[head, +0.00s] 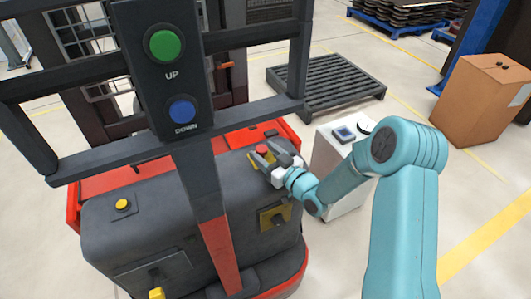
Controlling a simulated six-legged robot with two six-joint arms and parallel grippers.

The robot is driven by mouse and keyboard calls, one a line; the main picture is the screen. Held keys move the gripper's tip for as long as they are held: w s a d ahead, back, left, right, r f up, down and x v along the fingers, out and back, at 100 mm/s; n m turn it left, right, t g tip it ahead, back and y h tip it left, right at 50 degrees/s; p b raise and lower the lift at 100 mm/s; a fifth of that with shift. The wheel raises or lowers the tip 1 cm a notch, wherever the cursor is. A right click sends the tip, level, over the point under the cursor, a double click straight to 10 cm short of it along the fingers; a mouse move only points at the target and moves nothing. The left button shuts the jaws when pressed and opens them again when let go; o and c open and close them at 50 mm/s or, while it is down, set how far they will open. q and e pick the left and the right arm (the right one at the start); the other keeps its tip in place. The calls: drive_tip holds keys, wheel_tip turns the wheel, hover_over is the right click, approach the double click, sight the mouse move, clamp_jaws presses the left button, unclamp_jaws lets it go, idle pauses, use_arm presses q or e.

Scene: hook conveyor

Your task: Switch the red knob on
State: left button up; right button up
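The red knob (262,149) sits on a yellow base on top of the dark grey and red truck body (150,215). My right gripper (262,156) is at the knob, its two grey fingers apart with the knob between or just beyond their tips. Whether the fingers touch the knob is too small to tell. The fingers partly hide the yellow base. My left gripper is not in view.
A dark control post with a green UP button (164,45) and a blue DOWN button (183,110) stands in front, with dark rails to both sides. A white cabinet (325,160) stands right of the truck. A dark pallet (325,85) and a cardboard box (480,100) are behind.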

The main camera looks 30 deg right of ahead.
clamp_jaws()
drive_tip(key=shift+r+b, duration=0.3)
drive_tip(key=shift+r, duration=1)
drive_tip(key=shift+o, duration=1.6)
unclamp_jaws()
